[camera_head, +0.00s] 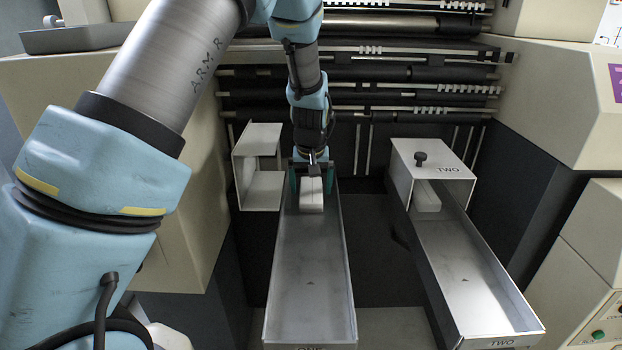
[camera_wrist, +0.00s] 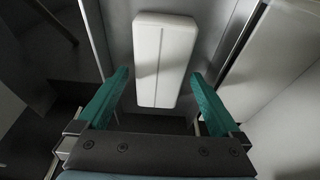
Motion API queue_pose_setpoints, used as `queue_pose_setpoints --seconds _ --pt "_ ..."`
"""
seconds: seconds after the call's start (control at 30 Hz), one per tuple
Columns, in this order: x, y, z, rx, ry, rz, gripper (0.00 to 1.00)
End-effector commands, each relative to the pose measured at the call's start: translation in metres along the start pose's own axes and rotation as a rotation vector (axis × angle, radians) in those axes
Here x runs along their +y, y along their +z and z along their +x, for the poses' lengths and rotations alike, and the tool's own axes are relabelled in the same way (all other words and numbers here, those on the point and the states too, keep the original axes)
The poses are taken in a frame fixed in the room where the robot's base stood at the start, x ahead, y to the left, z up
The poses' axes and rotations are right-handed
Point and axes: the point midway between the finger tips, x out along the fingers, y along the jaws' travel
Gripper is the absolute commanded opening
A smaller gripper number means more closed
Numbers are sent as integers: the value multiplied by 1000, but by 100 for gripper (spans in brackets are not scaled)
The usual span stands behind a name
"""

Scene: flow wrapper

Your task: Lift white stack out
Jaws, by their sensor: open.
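The white stack (camera_head: 312,195) lies in the far end of the left metal tray (camera_head: 310,285), which is marked ONE on its front. In the wrist view the white stack (camera_wrist: 164,58) is a long pale block with rounded corners, ahead of the fingers. My gripper (camera_head: 311,180) is at the far end of that tray, right at the stack. In the wrist view my gripper (camera_wrist: 160,85) is open, with one green finger on each side of the stack's near end. Gaps show between the fingers and the stack, and nothing is held.
A second tray (camera_head: 465,270), marked TWO, stands to the right with a white block (camera_head: 425,195) partly under its cover (camera_head: 435,160). An open white box-like cover (camera_head: 262,190) stands left of my gripper. Dark machine rollers (camera_head: 400,75) lie behind.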

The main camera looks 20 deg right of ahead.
Motion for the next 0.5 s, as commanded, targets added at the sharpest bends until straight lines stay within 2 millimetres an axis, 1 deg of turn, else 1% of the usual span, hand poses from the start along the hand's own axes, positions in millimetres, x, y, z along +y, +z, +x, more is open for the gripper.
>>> queue_pose_setpoints --seconds 0.2,0.27,0.5 --pt "0 0 0 0 0 0 100" --pt "0 0 0 0 0 0 94" --pt "0 0 0 0 0 0 67"
